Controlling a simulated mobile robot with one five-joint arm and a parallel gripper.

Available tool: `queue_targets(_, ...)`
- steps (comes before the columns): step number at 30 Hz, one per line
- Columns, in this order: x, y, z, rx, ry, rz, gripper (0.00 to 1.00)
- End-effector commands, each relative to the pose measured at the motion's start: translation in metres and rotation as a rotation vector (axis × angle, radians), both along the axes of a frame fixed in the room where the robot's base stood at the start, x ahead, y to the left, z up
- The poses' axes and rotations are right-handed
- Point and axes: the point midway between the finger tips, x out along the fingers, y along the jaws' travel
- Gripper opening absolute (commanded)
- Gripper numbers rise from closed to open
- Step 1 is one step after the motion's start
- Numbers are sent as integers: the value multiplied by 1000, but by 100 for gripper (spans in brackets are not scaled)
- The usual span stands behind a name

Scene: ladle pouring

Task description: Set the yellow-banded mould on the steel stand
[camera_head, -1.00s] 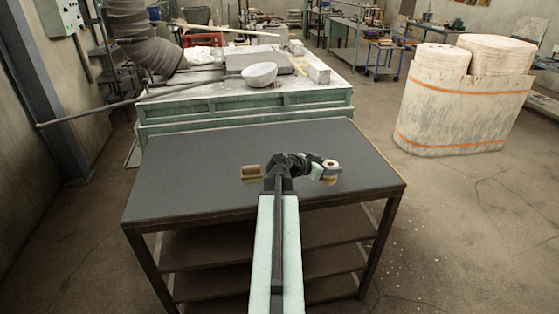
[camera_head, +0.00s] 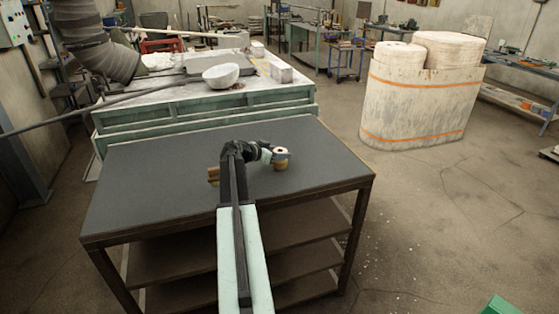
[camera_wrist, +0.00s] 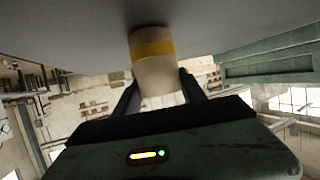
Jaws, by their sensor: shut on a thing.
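My gripper (camera_head: 270,155) is shut on the yellow-banded mould (camera_head: 281,154), a small pale cylinder, at the right part of the dark tabletop. In the wrist view the mould (camera_wrist: 158,72) is between my two dark fingers, its yellow band near the grey surface. I cannot tell whether its end touches that surface. A second, brownish mould (camera_head: 213,175) is on the tabletop left of my gripper, partly hidden by my arm. I cannot tell whether the dark-topped table (camera_head: 150,190) with lower shelves is the steel stand; no other clear stand shows.
A green bench (camera_head: 205,117) with a white bowl (camera_head: 220,76) stands behind the table. A large pale drum with orange bands (camera_head: 415,110) is at the back right. Part of a green object (camera_head: 500,306) shows at the bottom right. The floor right of the table is open.

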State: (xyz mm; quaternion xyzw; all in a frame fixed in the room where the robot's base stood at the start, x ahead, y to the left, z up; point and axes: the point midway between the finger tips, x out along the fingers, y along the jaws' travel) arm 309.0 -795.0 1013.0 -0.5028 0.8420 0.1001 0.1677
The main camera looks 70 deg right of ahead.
Motion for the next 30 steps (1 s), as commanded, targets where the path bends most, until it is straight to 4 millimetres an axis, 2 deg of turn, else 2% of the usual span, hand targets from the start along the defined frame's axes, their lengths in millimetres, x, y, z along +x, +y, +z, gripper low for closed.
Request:
queue_targets(1, 0, 0, -6, 0, 1, 0, 0)
queue_targets(6, 1, 1, -2, -1, 1, 1, 0)
queue_targets(10, 1, 0, -6, -1, 1, 1, 0)
queue_targets(11, 1, 1, -6, 0, 0, 1, 51)
queue_targets(13, 1, 1, -5, 0, 0, 1, 70)
queue_targets(21, 1, 1, -5, 0, 0, 1, 70)
queue_targets(24, 1, 0, 1, 0, 0, 1, 70)
queue_targets(30, 18, 35, 19, 1, 1, 5, 70)
